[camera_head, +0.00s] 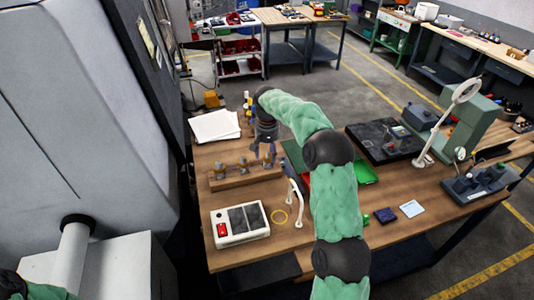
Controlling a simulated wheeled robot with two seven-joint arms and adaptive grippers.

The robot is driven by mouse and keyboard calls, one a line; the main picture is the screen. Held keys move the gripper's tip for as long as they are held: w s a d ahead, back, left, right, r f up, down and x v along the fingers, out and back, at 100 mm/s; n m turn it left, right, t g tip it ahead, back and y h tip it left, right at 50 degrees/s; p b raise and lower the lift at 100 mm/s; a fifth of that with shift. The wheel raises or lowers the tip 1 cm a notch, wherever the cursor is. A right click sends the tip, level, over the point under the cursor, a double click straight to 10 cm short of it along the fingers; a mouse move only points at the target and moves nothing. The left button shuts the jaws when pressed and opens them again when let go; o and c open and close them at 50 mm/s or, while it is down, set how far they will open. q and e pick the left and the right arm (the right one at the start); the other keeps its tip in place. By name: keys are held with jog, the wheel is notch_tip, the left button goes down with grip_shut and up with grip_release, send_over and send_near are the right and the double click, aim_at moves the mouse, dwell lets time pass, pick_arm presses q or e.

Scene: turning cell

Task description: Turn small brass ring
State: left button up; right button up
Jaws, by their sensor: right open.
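My right arm reaches over the wooden table, and its gripper (263,151) points down, open, at the right end of a wooden rack (246,178). Several small brass-and-grey pieces (243,164) stand in a row on this rack; the gripper is over or just beside the rightmost one, and I cannot tell whether it touches it.
A white device with dark panels and a red switch (240,223) stands at the front left, beside a white curved lamp or handle (293,201). Papers (214,126) lie behind the rack. A green tray (366,174), a magnifier lamp (446,122) and a dark control box (473,184) are right.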

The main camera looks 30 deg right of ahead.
jog(key=shift+f, duration=0.3)
jog(key=c, duration=1.2)
jog(key=shift+o, duration=0.2)
jog(key=m, duration=0.4)
jog(key=shift+r+m, duration=0.1)
jog(key=shift+m, duration=1.8)
jog(key=shift+d, duration=0.1)
